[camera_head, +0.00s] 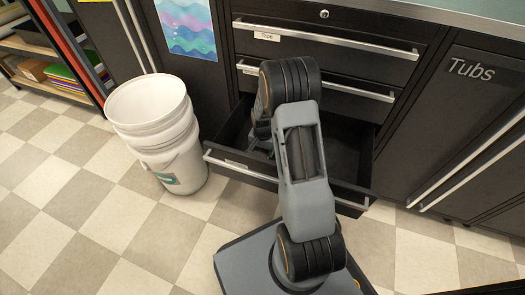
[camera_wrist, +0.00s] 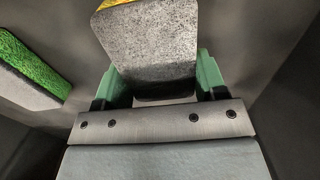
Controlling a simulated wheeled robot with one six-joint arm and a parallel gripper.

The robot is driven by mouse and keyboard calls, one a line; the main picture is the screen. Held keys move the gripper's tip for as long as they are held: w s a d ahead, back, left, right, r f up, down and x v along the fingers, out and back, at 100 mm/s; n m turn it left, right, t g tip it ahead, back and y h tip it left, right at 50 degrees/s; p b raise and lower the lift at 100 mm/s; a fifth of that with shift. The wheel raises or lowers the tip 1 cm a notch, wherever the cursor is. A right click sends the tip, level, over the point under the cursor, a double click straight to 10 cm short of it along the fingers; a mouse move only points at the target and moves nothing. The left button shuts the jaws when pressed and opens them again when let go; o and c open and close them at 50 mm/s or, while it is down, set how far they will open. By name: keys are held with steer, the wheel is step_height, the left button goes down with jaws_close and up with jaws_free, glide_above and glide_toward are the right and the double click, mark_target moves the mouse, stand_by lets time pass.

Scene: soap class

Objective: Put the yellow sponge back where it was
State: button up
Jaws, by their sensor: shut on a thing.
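The yellow sponge (camera_wrist: 150,45) is between the green fingers of my gripper (camera_wrist: 160,72) in the wrist view. Its grey speckled face is toward the camera, and a yellow strip shows at the top edge. My gripper is shut on it. In the head view my arm reaches down into an open lower drawer (camera_head: 350,146). My arm hides the sponge and most of the gripper there. Whether the sponge touches the drawer floor cannot be told.
A green sponge (camera_wrist: 30,62) with a grey side lies to the left in the wrist view. A white bucket (camera_head: 160,140) stands on the floor left of the drawer. Closed drawers (camera_head: 325,50) are above, and a cabinet labelled Tubs (camera_head: 455,120) is at right.

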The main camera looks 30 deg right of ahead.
steer(key=o, duration=1)
steer(key=shift+c, duration=0.2)
steer(key=s+a+r+n+t+p, duration=0.1)
steer(key=s+a+r+n+p, duration=0.15)
steer(key=r, duration=0.85)
steer(key=s+a+r+n+p, duration=0.1)
steer(key=s+a+r+p, duration=0.2)
steer(key=r, duration=0.8)
steer(key=s+a+r+n+t, duration=0.1)
steer(key=s+a+r+n, duration=0.1)
steer(key=s, duration=0.4)
steer(key=s+a+r+n, duration=0.3)
steer(key=s+r+n, duration=0.1)
steer(key=s, duration=0.1)
steer(key=shift+s+a+r+t, duration=0.15)
steer(key=shift+s+r+t, duration=0.15)
steer(key=shift+s+t, duration=0.1)
steer(key=shift+w, duration=0.1)
